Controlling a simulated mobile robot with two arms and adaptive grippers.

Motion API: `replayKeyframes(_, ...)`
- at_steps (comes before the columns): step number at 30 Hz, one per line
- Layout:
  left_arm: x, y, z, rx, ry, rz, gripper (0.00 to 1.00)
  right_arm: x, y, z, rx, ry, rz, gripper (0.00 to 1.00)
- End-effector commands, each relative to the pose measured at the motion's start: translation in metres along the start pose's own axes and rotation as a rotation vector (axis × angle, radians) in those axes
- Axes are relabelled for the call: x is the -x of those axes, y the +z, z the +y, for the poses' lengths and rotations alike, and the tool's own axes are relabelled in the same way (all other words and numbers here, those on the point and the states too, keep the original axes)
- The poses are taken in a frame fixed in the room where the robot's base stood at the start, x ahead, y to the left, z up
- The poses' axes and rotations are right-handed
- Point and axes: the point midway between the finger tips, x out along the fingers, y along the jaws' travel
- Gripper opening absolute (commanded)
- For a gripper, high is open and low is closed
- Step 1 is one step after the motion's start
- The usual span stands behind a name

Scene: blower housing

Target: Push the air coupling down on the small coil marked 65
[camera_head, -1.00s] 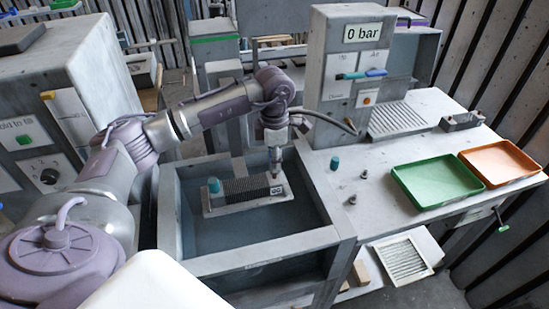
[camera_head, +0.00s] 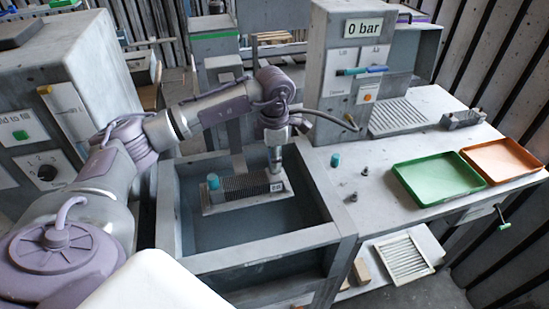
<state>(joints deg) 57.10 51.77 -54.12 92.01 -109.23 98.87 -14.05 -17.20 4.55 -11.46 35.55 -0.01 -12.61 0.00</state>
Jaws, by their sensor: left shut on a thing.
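The small coil (camera_head: 240,187) is a dark finned block on a pale base, lying in the open grey tank. A small label (camera_head: 277,187) at its right end seems to read 65. A teal cap (camera_head: 213,181) stands at its left end. My left gripper (camera_head: 275,144) is above the coil's right end, pointing down and shut on the air coupling (camera_head: 276,166). The coupling's lower end is at the coil's right end; I cannot tell whether it is fully seated. My right gripper is not in view.
The tank's rim (camera_head: 262,243) surrounds the coil. A hose (camera_head: 322,118) runs from the coupling to the control box (camera_head: 345,95), whose display reads 0 bar. A teal cap (camera_head: 335,160), small fittings (camera_head: 364,170), a green tray (camera_head: 440,178) and an orange tray (camera_head: 502,160) are on the bench.

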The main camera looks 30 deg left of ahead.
Motion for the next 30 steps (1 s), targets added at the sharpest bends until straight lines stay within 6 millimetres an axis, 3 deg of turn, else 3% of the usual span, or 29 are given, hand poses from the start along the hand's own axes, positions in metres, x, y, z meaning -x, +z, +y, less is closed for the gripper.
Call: replayKeyframes(30, -0.005, 0.0001, 0.0003, 0.0, 0.001, -0.001, 0.0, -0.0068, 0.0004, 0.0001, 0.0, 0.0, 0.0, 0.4)
